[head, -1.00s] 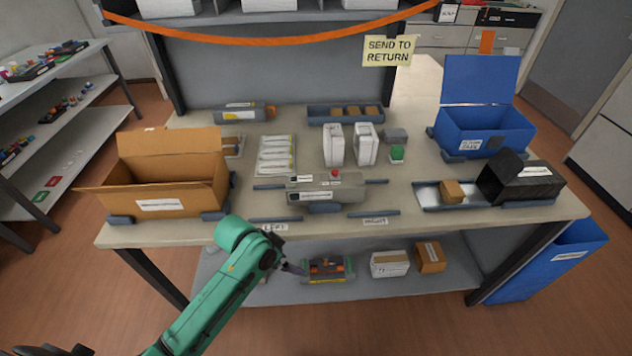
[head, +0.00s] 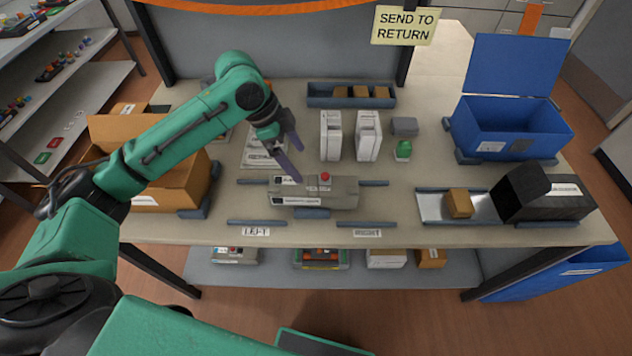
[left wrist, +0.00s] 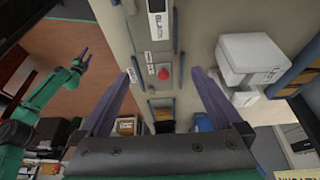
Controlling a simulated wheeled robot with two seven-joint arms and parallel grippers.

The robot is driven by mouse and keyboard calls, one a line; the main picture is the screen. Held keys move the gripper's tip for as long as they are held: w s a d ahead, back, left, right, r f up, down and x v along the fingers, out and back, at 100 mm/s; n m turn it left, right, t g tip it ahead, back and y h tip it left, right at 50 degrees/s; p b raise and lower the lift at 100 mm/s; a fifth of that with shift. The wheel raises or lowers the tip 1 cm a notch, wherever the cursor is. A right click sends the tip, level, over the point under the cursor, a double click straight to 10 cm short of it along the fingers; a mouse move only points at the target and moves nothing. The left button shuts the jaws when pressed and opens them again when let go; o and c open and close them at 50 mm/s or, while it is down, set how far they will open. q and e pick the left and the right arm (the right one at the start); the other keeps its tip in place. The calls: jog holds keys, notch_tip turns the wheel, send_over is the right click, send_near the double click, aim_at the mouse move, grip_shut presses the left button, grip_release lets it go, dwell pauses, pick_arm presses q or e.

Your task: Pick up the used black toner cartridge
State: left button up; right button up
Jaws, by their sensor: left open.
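A grey unit with a red button (head: 313,190) lies at the middle of the table; the button also shows in the left wrist view (left wrist: 163,73). A label reading BLACK (left wrist: 160,25) shows near the top of that view, but what it is fixed to is cut off. I cannot tell for sure which thing is the used black cartridge. My left gripper (head: 299,163) is open and empty, its purple fingers just above and behind the grey unit. My right gripper (left wrist: 83,62) shows small in the left wrist view; its jaws are unclear.
Two white packages (head: 349,136) stand behind the grey unit, beside a small green item (head: 403,150). A blue open bin (head: 510,125) is at the back right, and a black box (head: 543,195) in front of it. An open cardboard box (head: 195,185) stands left, partly behind my arm.

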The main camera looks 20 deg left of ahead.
aim_at(312, 184)
pick_arm(q)
jog(key=x, duration=0.3)
jog(key=s+x, duration=0.1)
jog(key=x, duration=0.1)
jog(key=shift+d+p, duration=0.25)
jog(key=shift+p, duration=0.15)
jog(key=p+x, duration=0.1)
jog(key=x, duration=0.4)
jog(key=shift+a+f+p, duration=0.1)
jog(key=shift+f+p, duration=0.25)
jog(key=shift+f, duration=0.15)
jog(key=c, duration=1.2)
jog(key=shift+w, duration=0.1)
grip_shut()
pick_arm(e)
jog(key=r, duration=0.1)
jog(key=s+r, duration=0.1)
jog(key=shift+s+a+r, duration=0.15)
jog(key=shift+s+r, duration=0.05)
jog(key=shift+r, duration=0.1)
